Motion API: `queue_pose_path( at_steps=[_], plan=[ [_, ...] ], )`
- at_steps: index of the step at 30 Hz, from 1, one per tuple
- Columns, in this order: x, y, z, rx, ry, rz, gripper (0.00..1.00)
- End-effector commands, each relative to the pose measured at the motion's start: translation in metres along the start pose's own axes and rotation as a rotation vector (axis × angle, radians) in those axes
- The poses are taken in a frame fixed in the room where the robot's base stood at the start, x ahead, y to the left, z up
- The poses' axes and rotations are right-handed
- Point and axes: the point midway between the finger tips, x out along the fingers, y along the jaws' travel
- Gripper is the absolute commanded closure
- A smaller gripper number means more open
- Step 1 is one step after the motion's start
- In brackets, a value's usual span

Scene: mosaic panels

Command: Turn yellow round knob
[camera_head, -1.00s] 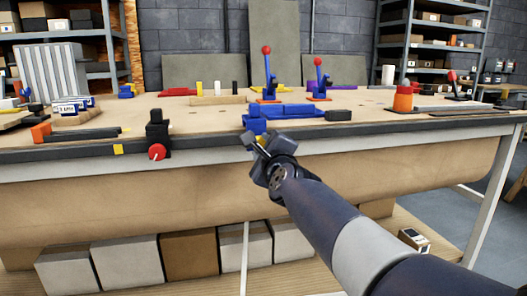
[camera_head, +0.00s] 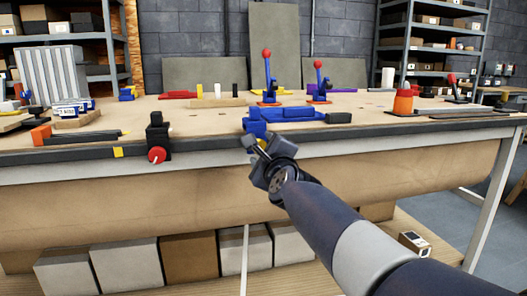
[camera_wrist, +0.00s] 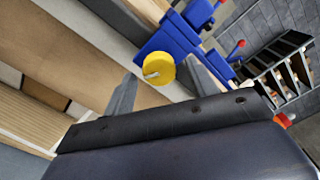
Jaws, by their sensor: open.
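The yellow round knob (camera_wrist: 158,68) shows in the wrist view as a disc on the front of a blue vise (camera_wrist: 172,40). It lies between the two grey fingers of my gripper (camera_wrist: 158,88), a little beyond the tips. The fingers are open on either side, and I see no clear contact. In the head view my gripper (camera_head: 254,147) is at the table's front edge, just below the blue vise (camera_head: 285,113). Only a sliver of the yellow knob (camera_head: 263,144) shows there, the rest hidden behind my gripper.
A black clamp with a red knob (camera_head: 156,154) sits on the table edge to the left. Two blue upright levers with red balls (camera_head: 266,52) stand behind the vise. Boxes (camera_head: 190,258) fill the shelf below.

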Motion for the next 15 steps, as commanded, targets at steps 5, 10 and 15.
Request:
queue_pose_path(
  at_steps=[5,10,15],
  plan=[
    [-0.007,0.0,0.0,0.0,0.0,0.0,0.45],
    [-0.031,0.0,0.0,0.0,-0.001,-0.001,0.45],
    [-0.062,-0.002,0.001,0.0,-0.002,-0.001,0.45]
  ],
)
